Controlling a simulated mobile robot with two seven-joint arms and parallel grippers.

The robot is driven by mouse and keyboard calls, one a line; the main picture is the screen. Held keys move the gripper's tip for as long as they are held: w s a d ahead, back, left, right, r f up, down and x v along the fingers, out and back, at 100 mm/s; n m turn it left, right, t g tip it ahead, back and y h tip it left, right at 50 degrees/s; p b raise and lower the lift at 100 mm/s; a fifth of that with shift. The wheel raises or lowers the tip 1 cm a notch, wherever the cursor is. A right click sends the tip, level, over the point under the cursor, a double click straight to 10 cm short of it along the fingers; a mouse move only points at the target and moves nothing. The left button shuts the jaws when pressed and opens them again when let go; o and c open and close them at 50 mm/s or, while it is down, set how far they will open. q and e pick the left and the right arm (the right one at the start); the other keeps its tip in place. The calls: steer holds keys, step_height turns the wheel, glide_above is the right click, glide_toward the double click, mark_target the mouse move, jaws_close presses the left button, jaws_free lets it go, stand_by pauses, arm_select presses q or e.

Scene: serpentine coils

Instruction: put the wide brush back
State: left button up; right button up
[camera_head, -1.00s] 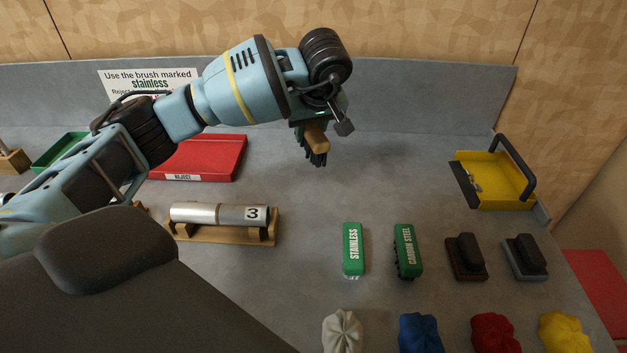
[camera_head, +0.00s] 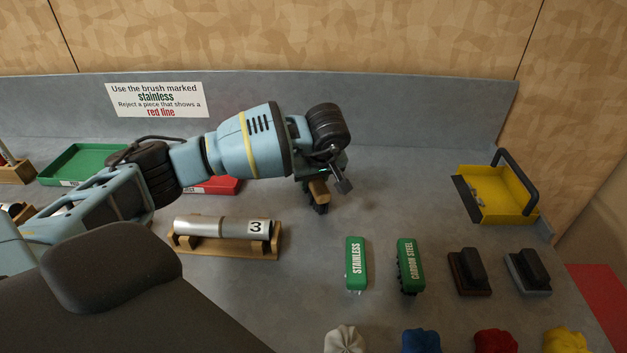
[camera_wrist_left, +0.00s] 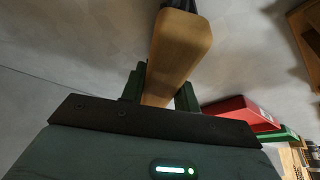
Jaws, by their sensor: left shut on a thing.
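The wide brush (camera_head: 319,191) has a tan wooden body and dark bristles that point down. My left gripper (camera_head: 312,181) is shut on it, low over the grey bench right of the tube stand. In the left wrist view the brush's wooden handle (camera_wrist_left: 180,50) sits between the green fingers of my left gripper (camera_wrist_left: 160,88). Whether the bristles touch the bench I cannot tell. My right gripper is not in view.
Metal tube 3 (camera_head: 222,227) lies on a wooden stand (camera_head: 230,249). Green stainless (camera_head: 355,265) and carbon steel (camera_head: 410,265) brushes, two dark blocks (camera_head: 468,272) and several cloths (camera_head: 420,341) lie at right. A yellow dustpan (camera_head: 495,195), red reject tray (camera_head: 222,186) and green tray (camera_head: 85,163) stand further back.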

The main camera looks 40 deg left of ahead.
arm_select(q)
steer(key=shift+f, duration=0.2)
steer(key=shift+f, duration=0.1)
steer(key=o, duration=1)
steer(key=shift+d+r, duration=0.1)
steer(key=shift+r, duration=0.35)
steer(key=v, duration=1.1)
steer(key=shift+r, duration=0.25)
